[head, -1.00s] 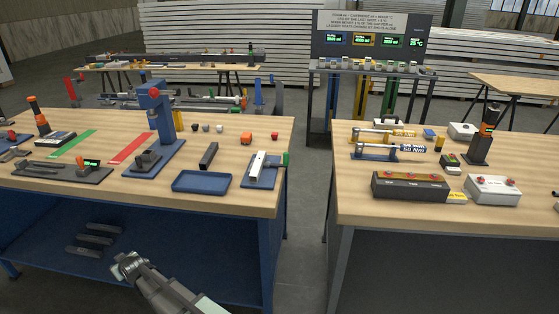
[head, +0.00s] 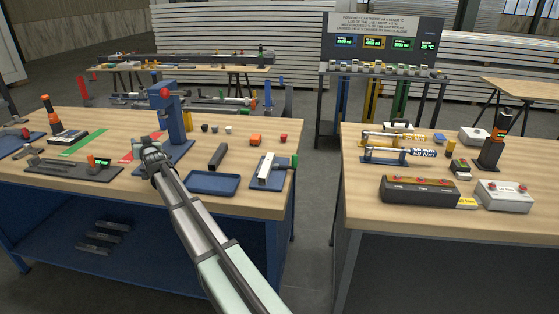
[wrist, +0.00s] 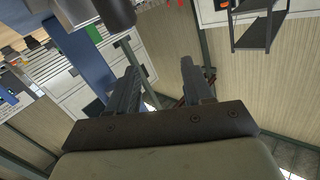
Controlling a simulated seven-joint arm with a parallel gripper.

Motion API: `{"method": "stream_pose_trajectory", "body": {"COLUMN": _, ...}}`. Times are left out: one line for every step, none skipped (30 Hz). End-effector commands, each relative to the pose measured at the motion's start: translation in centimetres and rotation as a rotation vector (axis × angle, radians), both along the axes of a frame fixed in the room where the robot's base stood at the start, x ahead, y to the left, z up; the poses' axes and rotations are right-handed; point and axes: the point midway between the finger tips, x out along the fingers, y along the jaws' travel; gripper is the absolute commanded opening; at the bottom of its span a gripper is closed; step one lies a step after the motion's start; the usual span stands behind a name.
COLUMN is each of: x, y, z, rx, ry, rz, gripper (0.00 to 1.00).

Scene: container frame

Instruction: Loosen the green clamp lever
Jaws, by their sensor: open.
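The green clamp lever (head: 294,161) stands upright at the right end of a small blue fixture (head: 260,186) on the left workbench. A pale bar (head: 265,168) lies in that fixture. My gripper (head: 152,148) is over the same bench, well to the left of the lever, in front of the blue press. In the wrist view its two fingers (wrist: 158,82) are apart with nothing between them. I cannot make out the green lever in the wrist view.
The blue press (head: 174,112) with a red knob stands just behind my gripper. A blue tray (head: 213,184) and a dark block (head: 218,156) lie between my gripper and the fixture. An orange block (head: 255,139) sits behind. A gap separates the right workbench (head: 385,220).

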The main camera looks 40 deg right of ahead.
Motion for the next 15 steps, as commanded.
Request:
{"method": "stream_pose_trajectory", "body": {"x": 0.5, "y": -3.2, "z": 1.0, "rx": 0.016, "ry": 0.014, "rz": -0.034, "gripper": 0.51}}
{"method": "stream_pose_trajectory", "body": {"x": 0.5, "y": -4.8, "z": 1.3, "rx": 0.025, "ry": 0.029, "rz": -0.052, "gripper": 0.51}}
{"method": "stream_pose_trajectory", "body": {"x": 0.6, "y": -7.0, "z": 1.7, "rx": 0.036, "ry": 0.053, "rz": -0.077, "gripper": 0.51}}
{"method": "stream_pose_trajectory", "body": {"x": 0.5, "y": -8.6, "z": 1.9, "rx": 0.041, "ry": 0.076, "rz": -0.095, "gripper": 0.51}}
{"method": "stream_pose_trajectory", "body": {"x": 0.4, "y": -10.3, "z": 2.0, "rx": 0.045, "ry": 0.103, "rz": -0.114, "gripper": 0.51}}
{"method": "stream_pose_trajectory", "body": {"x": 0.1, "y": -12.5, "z": 2.0, "rx": 0.047, "ry": 0.148, "rz": -0.139, "gripper": 0.51}}
{"method": "stream_pose_trajectory", "body": {"x": -0.2, "y": -14.2, "z": 1.9, "rx": 0.048, "ry": 0.185, "rz": -0.157, "gripper": 0.51}}
{"method": "stream_pose_trajectory", "body": {"x": -0.6, "y": -15.6, "z": 1.9, "rx": 0.047, "ry": 0.222, "rz": -0.173, "gripper": 0.51}}
{"method": "stream_pose_trajectory", "body": {"x": -1.2, "y": -17.6, "z": 1.6, "rx": 0.047, "ry": 0.275, "rz": -0.193, "gripper": 0.51}}
{"method": "stream_pose_trajectory", "body": {"x": -1.7, "y": -19.0, "z": 1.5, "rx": 0.046, "ry": 0.316, "rz": -0.208, "gripper": 0.51}}
{"method": "stream_pose_trajectory", "body": {"x": -2.3, "y": -20.4, "z": 1.4, "rx": 0.045, "ry": 0.355, "rz": -0.222, "gripper": 0.51}}
{"method": "stream_pose_trajectory", "body": {"x": -3.1, "y": -22.3, "z": 1.2, "rx": 0.046, "ry": 0.410, "rz": -0.240, "gripper": 0.51}}
{"method": "stream_pose_trajectory", "body": {"x": -3.8, "y": -23.7, "z": 1.1, "rx": 0.048, "ry": 0.452, "rz": -0.254, "gripper": 0.51}}
{"method": "stream_pose_trajectory", "body": {"x": -4.6, "y": -25.1, "z": 1.0, "rx": 0.050, "ry": 0.495, "rz": -0.266, "gripper": 0.51}}
{"method": "stream_pose_trajectory", "body": {"x": -5.7, "y": -26.8, "z": 1.0, "rx": 0.053, "ry": 0.551, "rz": -0.282, "gripper": 0.51}}
